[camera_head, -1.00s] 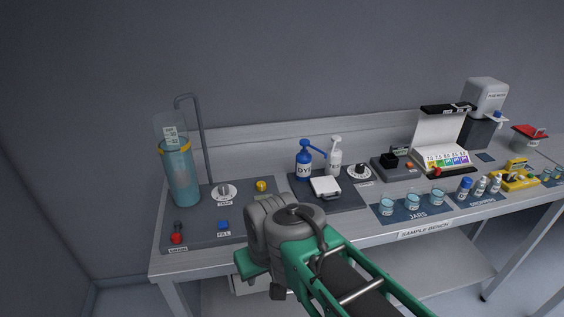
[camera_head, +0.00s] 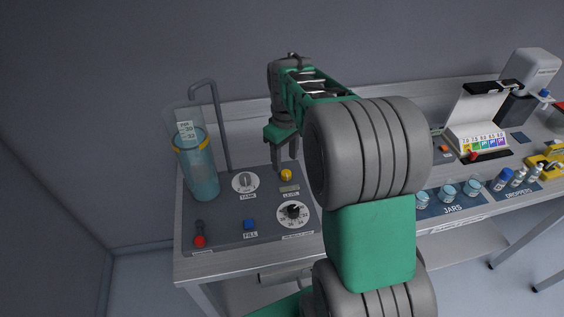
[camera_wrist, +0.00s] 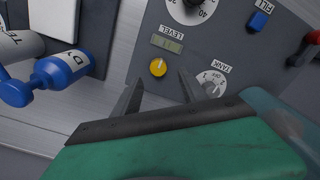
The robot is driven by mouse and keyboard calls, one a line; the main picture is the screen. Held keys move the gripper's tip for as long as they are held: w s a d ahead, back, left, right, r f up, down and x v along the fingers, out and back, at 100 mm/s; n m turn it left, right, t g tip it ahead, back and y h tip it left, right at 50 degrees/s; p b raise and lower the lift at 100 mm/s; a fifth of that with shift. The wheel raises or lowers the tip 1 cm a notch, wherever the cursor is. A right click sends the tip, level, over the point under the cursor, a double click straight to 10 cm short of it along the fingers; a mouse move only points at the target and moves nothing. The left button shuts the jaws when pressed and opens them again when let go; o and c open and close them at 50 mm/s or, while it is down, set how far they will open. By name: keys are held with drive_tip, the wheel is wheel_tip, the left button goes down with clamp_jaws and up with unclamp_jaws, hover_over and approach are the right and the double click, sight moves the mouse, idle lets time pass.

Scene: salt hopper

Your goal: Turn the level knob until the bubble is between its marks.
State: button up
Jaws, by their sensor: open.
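The level knob is a small yellow knob (camera_head: 286,175) on the dark grey panel, above the LEVEL label. It also shows in the wrist view (camera_wrist: 158,68). The level window (camera_wrist: 167,44) is a small greenish strip beside the knob; its bubble and marks are too small to make out. My gripper (camera_head: 285,166) is over the knob in the head view. In the wrist view the two fingers (camera_wrist: 158,77) are apart, one on each side below the knob, with nothing between them. I cannot tell the exact height of the fingertips above the panel.
The TANK dial (camera_head: 245,182) is close left of the knob, and a larger numbered dial (camera_head: 292,213) is in front. A blue FILL button (camera_head: 249,225), a red-ended lever (camera_head: 199,240) and a water cylinder (camera_head: 200,178) are further left.

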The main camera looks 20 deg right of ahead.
sight(286, 173)
wheel_tip(286, 173, down, 5)
drive_tip(key=shift+d+f+p, duration=0.15)
drive_tip(key=shift+f+p, duration=0.05)
drive_tip(key=shift+p, duration=0.15)
clamp_jaws()
idle(0.3)
